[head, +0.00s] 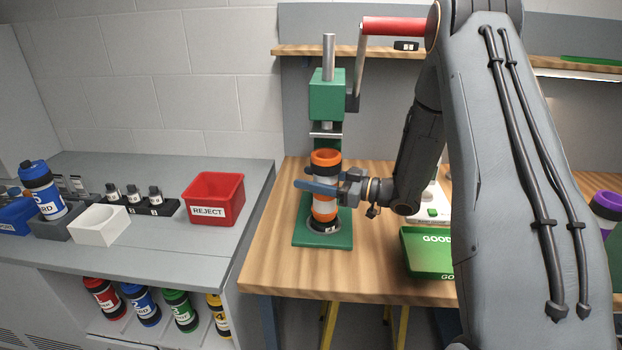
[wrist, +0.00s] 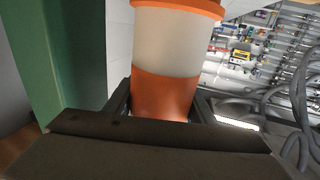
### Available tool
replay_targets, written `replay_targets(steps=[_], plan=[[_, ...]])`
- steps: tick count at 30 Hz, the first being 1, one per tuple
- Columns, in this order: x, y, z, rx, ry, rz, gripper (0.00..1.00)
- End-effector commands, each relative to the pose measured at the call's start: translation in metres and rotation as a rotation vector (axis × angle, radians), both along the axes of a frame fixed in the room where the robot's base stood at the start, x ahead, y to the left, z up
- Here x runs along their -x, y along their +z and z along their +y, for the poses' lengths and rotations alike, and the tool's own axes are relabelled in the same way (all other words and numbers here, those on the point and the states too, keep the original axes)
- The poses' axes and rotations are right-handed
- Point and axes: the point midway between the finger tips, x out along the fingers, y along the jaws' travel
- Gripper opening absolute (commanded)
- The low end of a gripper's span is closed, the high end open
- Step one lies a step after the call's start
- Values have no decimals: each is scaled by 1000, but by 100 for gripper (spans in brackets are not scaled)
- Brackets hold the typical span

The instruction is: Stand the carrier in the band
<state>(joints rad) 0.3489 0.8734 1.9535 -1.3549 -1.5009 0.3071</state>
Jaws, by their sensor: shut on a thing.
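The carrier (head: 324,210) is an upright cylinder with an orange top, a dark ring, a pale middle and an orange lower part. My gripper (head: 318,186) is shut around its middle, reaching in from the right. The carrier stands in line with a dark round seat (head: 323,227) on the green base of the press. I cannot tell whether its foot touches the seat. In the wrist view the carrier (wrist: 166,55) shows its pale body and orange parts between the fingers. I cannot make out which part is the band.
The green press (head: 327,95) has its head above the carrier and a red-handled lever (head: 395,26). A green GOOD tray (head: 425,262) is to the right. A red REJECT bin (head: 214,198) and a white box (head: 101,225) stand on the left grey counter. Several coloured carriers sit below.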

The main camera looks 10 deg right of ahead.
Motion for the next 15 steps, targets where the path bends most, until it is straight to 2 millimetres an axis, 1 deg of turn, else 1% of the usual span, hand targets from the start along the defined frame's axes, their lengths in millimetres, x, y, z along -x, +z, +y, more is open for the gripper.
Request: replay_targets(steps=[15], plan=[[0,-6,0,0,0,0,23]])
